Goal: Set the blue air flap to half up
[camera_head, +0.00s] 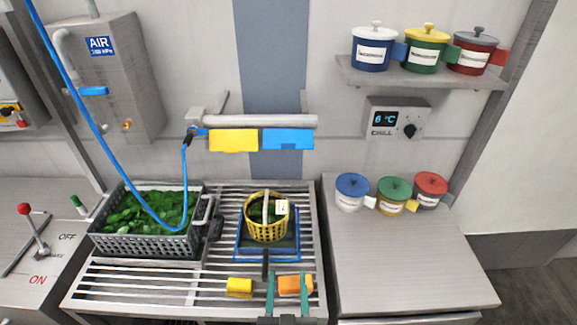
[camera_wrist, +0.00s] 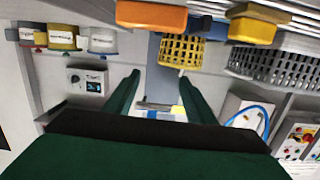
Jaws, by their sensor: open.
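The blue air flap (camera_head: 288,139) hangs from the right part of a grey pipe (camera_head: 260,121) on the back wall, its face tilted toward me. A yellow flap (camera_head: 233,140) hangs to its left. In the wrist view, which looks upside down, the pipe is small between my fingers, with the blue flap (camera_wrist: 152,114) and yellow flap (camera_wrist: 180,113) at it. My gripper (camera_head: 288,294) has green fingers, open and empty, low at the front of the rack and well away from the flap. It also shows in the wrist view (camera_wrist: 160,77).
A yellow basket (camera_head: 266,230) in a blue frame and a grey crate of greens (camera_head: 145,245) stand on the slatted rack. A blue hose (camera_head: 85,110) loops down on the left. Orange (camera_head: 296,286) and yellow (camera_head: 239,287) blocks lie at the front. Lidded pots stand right.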

